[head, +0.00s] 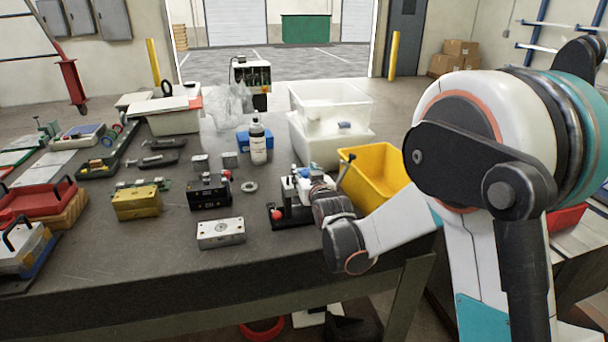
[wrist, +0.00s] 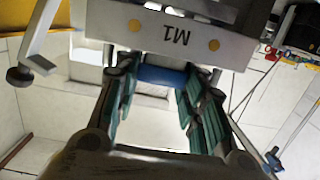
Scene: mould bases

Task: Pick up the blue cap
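The blue cap (wrist: 162,75) shows in the wrist view as a short, wide blue piece just below the edge of a pale block marked M1 (wrist: 170,35). My gripper (wrist: 160,85) has its two teal-padded fingers wide apart, one on each side of the cap. The frames do not show clearly whether the pads touch it. In the head view my wrist is low beside a small white bench device (head: 298,188) at the table's front. My fingers are hidden there. A small blue part (head: 303,172) shows on that device; I cannot tell if it is the cap.
A yellow bin (head: 375,160) stands right behind my wrist. White tubs (head: 330,100) stand behind the device. A metal block (head: 221,233), a black block (head: 209,192) and a white bottle (head: 257,143) stand to the left.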

